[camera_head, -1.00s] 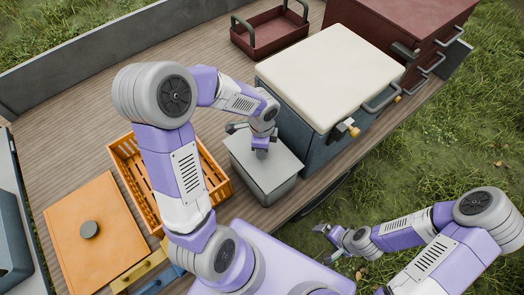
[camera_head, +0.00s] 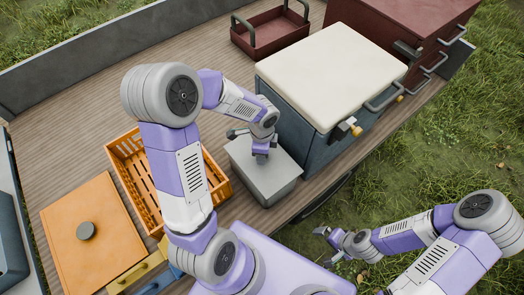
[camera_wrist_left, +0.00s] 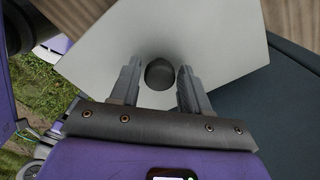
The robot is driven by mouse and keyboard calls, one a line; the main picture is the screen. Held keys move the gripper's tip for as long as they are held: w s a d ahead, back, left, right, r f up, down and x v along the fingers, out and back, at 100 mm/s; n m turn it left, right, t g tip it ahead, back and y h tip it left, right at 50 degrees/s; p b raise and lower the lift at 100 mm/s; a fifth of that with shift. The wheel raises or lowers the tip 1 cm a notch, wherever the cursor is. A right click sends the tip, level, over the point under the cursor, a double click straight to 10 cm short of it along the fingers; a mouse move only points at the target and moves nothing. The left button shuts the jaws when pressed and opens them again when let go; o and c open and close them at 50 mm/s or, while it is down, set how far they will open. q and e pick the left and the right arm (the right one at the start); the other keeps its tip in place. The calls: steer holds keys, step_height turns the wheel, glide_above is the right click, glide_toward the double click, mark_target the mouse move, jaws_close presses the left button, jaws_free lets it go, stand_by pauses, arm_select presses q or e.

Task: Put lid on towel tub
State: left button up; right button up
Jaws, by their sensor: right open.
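The grey towel tub (camera_head: 267,197) stands on the wooden deck, beside the blue-grey cooler. Its pale grey lid (camera_head: 280,168) lies on top of it and looks level and lined up with the walls. In the left wrist view the lid (camera_wrist_left: 220,45) shows a dark round knob (camera_wrist_left: 160,74). My left gripper (camera_head: 262,157) is at the lid. Its two fingers stand on either side of the knob, with a small gap on each side. My right gripper (camera_head: 325,248) is open and empty, out past the deck edge over the grass. The tub's inside is hidden.
An orange slatted crate (camera_head: 128,160) stands left of the tub, with an orange lidded box (camera_head: 85,262) in front. The cooler (camera_head: 300,125) with a cream lid (camera_head: 330,75) is close behind. A dark red tray (camera_head: 270,38) is farther back.

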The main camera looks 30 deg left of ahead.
arm_select(q)
steer(key=shift+o, duration=0.9)
steer(key=shift+r+p, duration=0.4)
steer(key=shift+r, duration=0.15)
step_height(320, 180, up, 12)
steer(key=p, duration=0.4)
